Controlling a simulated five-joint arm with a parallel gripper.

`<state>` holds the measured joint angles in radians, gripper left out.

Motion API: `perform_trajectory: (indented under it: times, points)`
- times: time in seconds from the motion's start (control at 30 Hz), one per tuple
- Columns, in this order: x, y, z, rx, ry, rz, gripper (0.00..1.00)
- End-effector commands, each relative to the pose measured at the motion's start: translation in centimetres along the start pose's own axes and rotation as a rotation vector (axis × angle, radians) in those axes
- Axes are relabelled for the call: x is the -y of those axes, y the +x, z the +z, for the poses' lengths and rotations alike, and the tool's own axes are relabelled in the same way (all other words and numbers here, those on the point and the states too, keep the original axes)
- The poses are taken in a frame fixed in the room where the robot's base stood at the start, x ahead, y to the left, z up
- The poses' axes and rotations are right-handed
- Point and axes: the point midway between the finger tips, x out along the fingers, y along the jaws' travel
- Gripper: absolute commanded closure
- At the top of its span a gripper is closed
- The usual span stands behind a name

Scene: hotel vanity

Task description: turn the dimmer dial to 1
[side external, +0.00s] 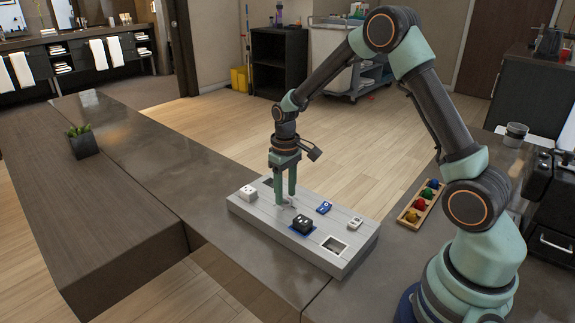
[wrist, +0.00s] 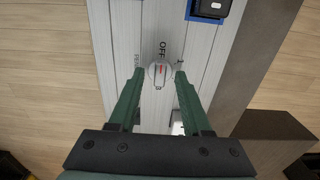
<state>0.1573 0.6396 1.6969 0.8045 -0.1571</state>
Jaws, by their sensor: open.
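The dimmer dial (wrist: 160,73) is a small round silver-white knob with a red pointer mark, set in a light grey panel (side external: 268,213). In the wrist view the red mark points towards the printed word OFF above the dial. Other markings beside the dial are too small to read surely. My gripper (side external: 286,200) points down over the panel with its jaws open. In the wrist view its two green fingers (wrist: 159,78) stand on either side of the dial, with gaps between them and the knob. The side view mostly hides the dial behind the fingers.
The panel also carries a white block-shaped control (side external: 248,193), a black rocker on a blue plate (side external: 302,224), a blue switch (side external: 324,208) and a square recess (side external: 334,245). A wooden tray of coloured balls (side external: 413,217) lies right. A plant pot (side external: 82,142) stands far left.

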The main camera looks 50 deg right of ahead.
Motion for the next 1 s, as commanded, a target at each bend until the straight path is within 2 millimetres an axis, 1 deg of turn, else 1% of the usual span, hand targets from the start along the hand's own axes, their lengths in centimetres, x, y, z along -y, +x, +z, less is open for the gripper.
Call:
perform_trajectory:
  times: [0.2, 0.23, 0.27, 0.3, 0.33, 0.37, 0.73, 0.87, 1.0]
  points:
    - [0.0, 0.04, 0.01, 0.0, 0.0, 0.0, 0.51]
    - [0.0, 0.04, 0.01, 0.0, 0.0, 0.0, 0.59]
    - [0.0, 0.04, 0.02, 0.0, 0.0, 0.0, 0.7]
    - [0.0, 0.03, 0.01, 0.0, 0.0, 0.0, 0.86]
    - [0.0, 0.03, 0.01, 0.0, 0.0, 0.0, 0.97]
    - [0.0, 0.03, 0.01, 0.0, 0.0, 0.0, 1.0]
    - [-0.01, -0.01, 0.01, 0.0, 0.032, 0.0, 1.0]
    - [-0.01, -0.02, 0.0, 0.0, 0.088, 0.0, 1.0]
    - [-0.01, -0.04, -0.01, 0.0, 0.184, 0.0, 1.0]
